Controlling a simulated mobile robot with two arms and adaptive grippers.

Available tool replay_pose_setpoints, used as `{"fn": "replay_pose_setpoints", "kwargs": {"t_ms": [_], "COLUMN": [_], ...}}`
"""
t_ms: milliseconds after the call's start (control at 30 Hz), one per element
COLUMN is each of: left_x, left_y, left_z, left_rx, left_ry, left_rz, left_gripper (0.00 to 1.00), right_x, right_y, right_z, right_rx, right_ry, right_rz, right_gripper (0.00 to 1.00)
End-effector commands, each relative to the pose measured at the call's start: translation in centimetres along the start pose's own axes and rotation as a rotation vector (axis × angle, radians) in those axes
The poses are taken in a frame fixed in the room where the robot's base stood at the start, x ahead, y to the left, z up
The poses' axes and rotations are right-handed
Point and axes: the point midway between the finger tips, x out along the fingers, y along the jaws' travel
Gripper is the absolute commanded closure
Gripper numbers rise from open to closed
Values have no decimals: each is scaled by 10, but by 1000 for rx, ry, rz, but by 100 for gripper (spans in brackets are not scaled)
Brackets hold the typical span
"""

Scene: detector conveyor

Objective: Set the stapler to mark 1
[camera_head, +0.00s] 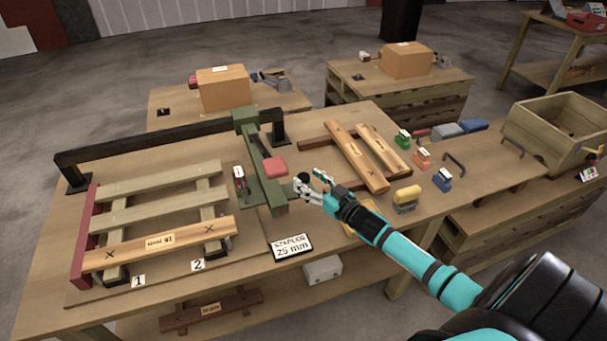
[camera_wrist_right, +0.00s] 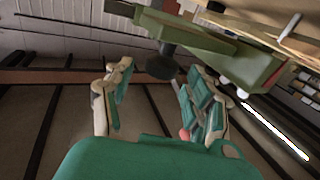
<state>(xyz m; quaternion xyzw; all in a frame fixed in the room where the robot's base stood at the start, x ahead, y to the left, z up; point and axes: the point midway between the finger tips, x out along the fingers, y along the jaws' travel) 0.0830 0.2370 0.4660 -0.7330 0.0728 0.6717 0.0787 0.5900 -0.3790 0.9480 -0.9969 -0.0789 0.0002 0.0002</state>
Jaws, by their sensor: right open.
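The stapler (camera_head: 258,165) is a green arm-like unit with a red block (camera_head: 275,167) on its side. It reaches forward from a black rail, to the right of the slatted frame. A black knob (camera_wrist_right: 160,62) sticks out from its green body (camera_wrist_right: 205,45) in the wrist view. My right gripper (camera_head: 312,182) is open just right of the stapler's front part. In the wrist view its two fingers (camera_wrist_right: 150,95) are spread, with the knob beyond and between them; contact cannot be told. Mark 1 (camera_head: 138,281) is a white label at the table's front left. Mark 2 (camera_head: 198,265) is right of it.
The black rail (camera_head: 160,140) spans the table's back. A slatted wooden frame (camera_head: 155,215) with a labelled front board lies left of the stapler. A sign (camera_head: 291,247) reads 25 mm. Loose planks (camera_head: 357,155) and several small coloured tools lie to the right.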

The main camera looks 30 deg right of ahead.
Motion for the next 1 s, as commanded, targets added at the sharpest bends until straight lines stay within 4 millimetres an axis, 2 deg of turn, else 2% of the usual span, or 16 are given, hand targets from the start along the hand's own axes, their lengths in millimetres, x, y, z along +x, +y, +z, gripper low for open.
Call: {"fn": "replay_pose_setpoints", "kwargs": {"t_ms": [33,200,567,900,1000], "left_x": [-2,-3,-3,-3,-3], "left_y": [0,0,1,2,2], "left_z": [0,0,-2,-4,-5], "left_rx": [0,0,0,0,0], "left_ry": [-1,-1,2,6,7], "left_rz": [0,0,2,2,3], "left_gripper": [60,60,60,60,60], "right_x": [8,24,27,27,27], "right_y": [0,0,0,0,0], "right_z": [-1,0,1,1,1], "right_rx": [1,0,0,0,0], "right_ry": [2,0,-1,-1,-1], "right_rz": [1,1,0,0,0], "right_gripper": [44,44,45,90,100]}}
